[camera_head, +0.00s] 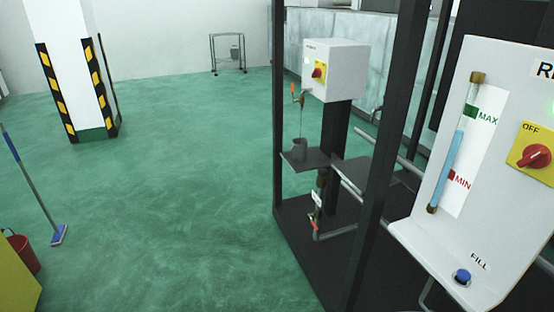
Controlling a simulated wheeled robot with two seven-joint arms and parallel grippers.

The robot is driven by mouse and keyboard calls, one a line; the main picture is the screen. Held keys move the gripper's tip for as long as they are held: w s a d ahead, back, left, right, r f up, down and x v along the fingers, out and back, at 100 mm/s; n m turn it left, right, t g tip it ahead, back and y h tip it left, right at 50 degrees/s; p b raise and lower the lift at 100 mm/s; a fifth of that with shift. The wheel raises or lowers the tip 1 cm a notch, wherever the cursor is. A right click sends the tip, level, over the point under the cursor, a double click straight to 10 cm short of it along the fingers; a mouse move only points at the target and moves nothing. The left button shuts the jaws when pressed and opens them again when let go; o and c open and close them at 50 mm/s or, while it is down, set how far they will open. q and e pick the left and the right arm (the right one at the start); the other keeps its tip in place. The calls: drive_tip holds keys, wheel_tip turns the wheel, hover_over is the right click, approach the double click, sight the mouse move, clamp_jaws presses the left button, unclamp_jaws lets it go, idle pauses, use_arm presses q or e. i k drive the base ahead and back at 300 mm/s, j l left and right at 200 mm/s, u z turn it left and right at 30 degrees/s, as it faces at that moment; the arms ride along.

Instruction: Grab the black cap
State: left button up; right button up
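A small dark grey cylindrical piece (300,147) stands on a dark shelf plate (304,160) inside the black frame, right of centre. It is the nearest match to a black cap, but it is too small to tell for certain. A thin line or rod runs up from it towards an orange-handled part (294,90). A blue round cap or button (463,276) with a dark base sits under the word FILL on the white panel at the lower right. Neither of my grippers is in view.
Black uprights (385,150) stand around the shelf. A white box (335,70) with a red switch is above it. The white panel (490,120) with a level tube is close on the right. A striped pillar (75,80), mop (35,190) and red bucket (24,252) are left. Green floor between is clear.

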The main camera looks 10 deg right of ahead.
sight(323, 172)
drive_tip(key=i+j+u, duration=0.2)
drive_tip(key=i, duration=0.8)
drive_tip(key=i+u, duration=0.2)
drive_tip(key=i, duration=0.8)
drive_tip(key=i+z, duration=0.3)
drive_tip(key=i, duration=0.15)
drive_tip(key=i+j+z, duration=0.25)
drive_tip(key=i, duration=0.25)
drive_tip(key=i+l+z, duration=0.15)
drive_tip(key=z, duration=0.35)
drive_tip(key=i+z, duration=0.3)
drive_tip(key=z, duration=0.2)
drive_tip(key=i+z, duration=0.25)
drive_tip(key=z, duration=0.25)
drive_tip(key=i+j+z, duration=0.15)
drive_tip(key=z, duration=0.35)
drive_tip(key=i, duration=0.1)
